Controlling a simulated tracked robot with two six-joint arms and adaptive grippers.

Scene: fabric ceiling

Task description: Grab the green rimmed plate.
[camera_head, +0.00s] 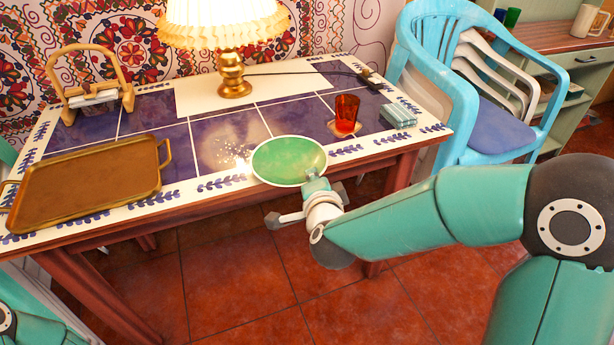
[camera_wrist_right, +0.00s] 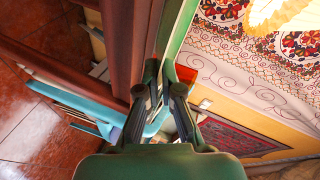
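The green plate (camera_head: 289,160) with a pale rim lies at the front edge of the patterned table, near its middle. My right gripper (camera_head: 316,184) reaches the plate's front right rim from the front, and its tip overlaps that rim in the head view. In the right wrist view, the two dark fingers (camera_wrist_right: 164,84) stand close together beside a green edge (camera_wrist_right: 180,25), seen nearly edge-on. Whether they touch or pinch it is not clear. My left gripper is out of view; only part of my left arm shows at the bottom left.
On the table (camera_head: 110,222) are a brown tray (camera_head: 90,185), a lamp (camera_head: 233,75), a red glass (camera_head: 346,112), pale blue coasters (camera_head: 398,115) and a wooden-handled holder (camera_head: 92,92). A blue chair (camera_head: 450,70) stands right. Open tiled floor (camera_head: 235,285) lies in front.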

